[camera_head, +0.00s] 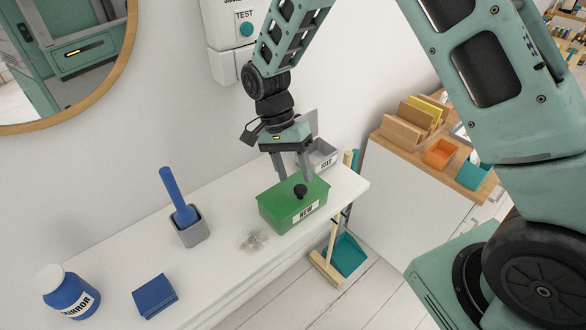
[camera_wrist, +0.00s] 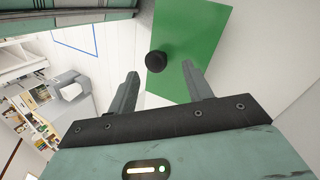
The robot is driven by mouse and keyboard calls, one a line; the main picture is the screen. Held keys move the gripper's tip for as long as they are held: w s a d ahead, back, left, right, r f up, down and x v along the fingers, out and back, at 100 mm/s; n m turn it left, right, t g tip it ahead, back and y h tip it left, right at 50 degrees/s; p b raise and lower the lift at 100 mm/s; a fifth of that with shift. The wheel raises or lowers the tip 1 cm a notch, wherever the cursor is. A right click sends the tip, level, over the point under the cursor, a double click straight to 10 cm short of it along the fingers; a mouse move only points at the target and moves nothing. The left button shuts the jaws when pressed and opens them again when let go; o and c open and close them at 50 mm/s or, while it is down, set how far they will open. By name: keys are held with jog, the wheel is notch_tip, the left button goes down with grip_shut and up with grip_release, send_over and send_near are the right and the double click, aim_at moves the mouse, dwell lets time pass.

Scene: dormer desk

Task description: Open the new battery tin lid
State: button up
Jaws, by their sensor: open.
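The new battery tin (camera_head: 295,212) is a green box with a white label reading NEW, standing on the white desk in the head view. Its green lid (camera_head: 284,198) lies flat on top and looks closed. A black round knob (camera_head: 300,191) stands up from the lid. In the wrist view the green lid (camera_wrist: 205,45) fills the upper middle, with the knob (camera_wrist: 156,61) near its left edge. My gripper (camera_head: 292,178) is open above the tin, pointing down. In the wrist view the fingers of my gripper (camera_wrist: 160,82) are apart, with the knob beyond the gap between them; nothing is held.
A grey bin labelled USED (camera_head: 320,157) stands right behind the tin. A small clear pile (camera_head: 253,240) lies left of it. A grey cup with a blue handle (camera_head: 190,228), a blue box (camera_head: 155,295) and a blue jar (camera_head: 68,291) stand further left. Desk space between them is free.

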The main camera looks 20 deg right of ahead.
notch_tip(320, 180, up, 10)
jog(key=b, duration=0.2)
dwell(0.5)
jog(key=s+a+n+t+y+b, duration=0.1)
jog(key=s+a+n+t, duration=0.15)
jog(key=s+n, duration=0.75)
jog(key=s+a+n+t+y, duration=0.1)
jog(key=s+a+n+t, duration=0.15)
jog(key=s+n, duration=0.8)
notch_tip(320, 180, up, 4)
jog(key=r+m+p, duration=0.1)
jog(key=m+p, duration=0.2)
jog(key=m, duration=1.8)
send_over(301, 188)
jog(key=shift+n+g+h, duration=0.25)
jog(key=shift+g+h, duration=0.05)
notch_tip(301, 188, down, 18)
jog(key=shift+w+r+p, duration=0.1)
jog(key=shift+r+p, duration=0.15)
jog(key=shift+p, duration=0.95)
